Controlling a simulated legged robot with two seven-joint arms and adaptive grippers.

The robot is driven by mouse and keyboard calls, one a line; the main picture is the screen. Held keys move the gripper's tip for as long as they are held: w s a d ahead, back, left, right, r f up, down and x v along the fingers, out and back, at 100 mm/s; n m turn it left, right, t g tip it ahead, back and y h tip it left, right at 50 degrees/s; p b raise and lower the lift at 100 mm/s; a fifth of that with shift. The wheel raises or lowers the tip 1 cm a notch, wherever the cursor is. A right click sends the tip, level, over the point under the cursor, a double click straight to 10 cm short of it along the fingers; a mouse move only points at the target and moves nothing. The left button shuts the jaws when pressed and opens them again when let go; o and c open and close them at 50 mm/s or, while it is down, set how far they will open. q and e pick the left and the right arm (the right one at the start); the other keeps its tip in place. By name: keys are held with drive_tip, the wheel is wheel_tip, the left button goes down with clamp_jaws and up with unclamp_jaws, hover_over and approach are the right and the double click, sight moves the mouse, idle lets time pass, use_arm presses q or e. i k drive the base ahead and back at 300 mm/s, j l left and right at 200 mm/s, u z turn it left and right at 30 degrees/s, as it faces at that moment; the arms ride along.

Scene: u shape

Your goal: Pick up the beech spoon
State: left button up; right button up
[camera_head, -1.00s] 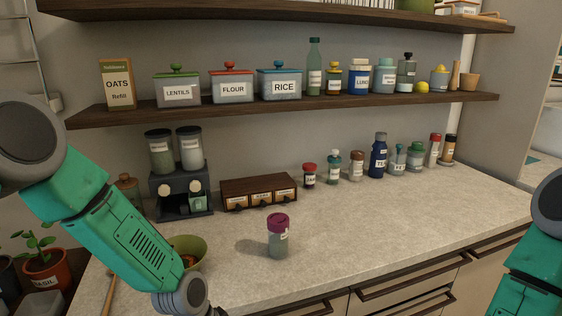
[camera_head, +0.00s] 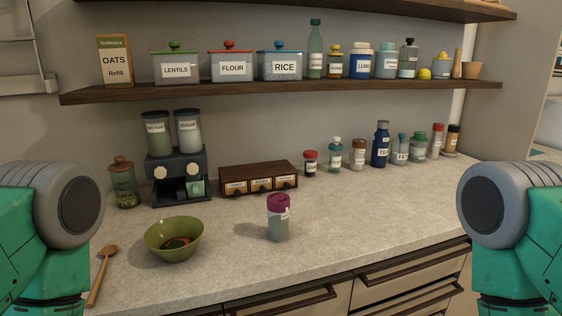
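The beech spoon (camera_head: 101,275) lies on the left end of the worktop, its bowl end toward the back and its handle toward the front edge. It is left of the green bowl (camera_head: 160,243) and apart from it. My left arm stands at the left edge of the picture, close to the spoon in the view, and my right arm stands at the right edge. Neither gripper is in the picture, so I cannot see their fingers.
A jar with a purple lid (camera_head: 279,222) stands mid-worktop. A dispenser (camera_head: 178,168), a small drawer box (camera_head: 258,172) and several jars line the back. A shelf (camera_head: 250,90) with containers hangs above. The front right of the worktop (camera_head: 370,225) is clear.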

sight(108, 251)
drive_tip(key=u, duration=1.2)
